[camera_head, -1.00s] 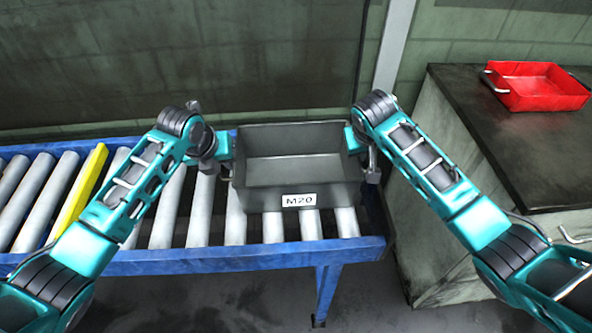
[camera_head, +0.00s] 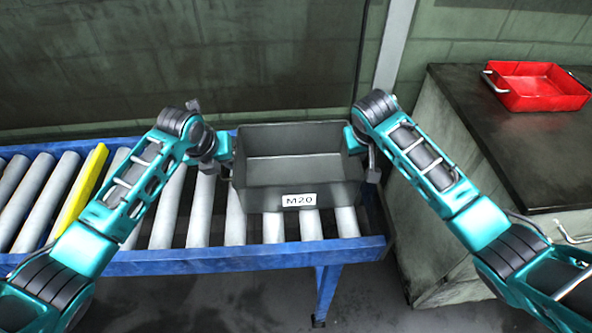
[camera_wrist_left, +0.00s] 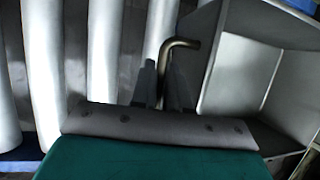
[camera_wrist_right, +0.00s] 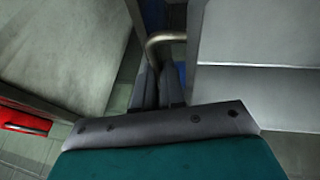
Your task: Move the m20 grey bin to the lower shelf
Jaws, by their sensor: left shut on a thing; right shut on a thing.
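The grey bin (camera_head: 265,196) with an M20 label stands at the right end of the roller conveyor (camera_head: 190,262), open side up. Its handles are at its left and right sides. My left gripper (camera_head: 227,168) is at its left side. In the left wrist view, the fingers (camera_wrist_left: 170,88) are shut on the bent metal handle (camera_wrist_left: 186,44) beside the bin (camera_wrist_left: 258,72). My right gripper (camera_head: 364,150) is at its right side. In the right wrist view, the fingers (camera_wrist_right: 160,86) are shut on the other handle (camera_wrist_right: 164,38). No lower shelf is clearly seen.
A red bin (camera_head: 540,98) sits on the dark-topped cabinet (camera_head: 535,150) at the right, close beside the conveyor end. A yellow bar (camera_head: 80,190) lies across the rollers at the left. A wall (camera_head: 270,60) stands behind. Floor shows in front of the conveyor.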

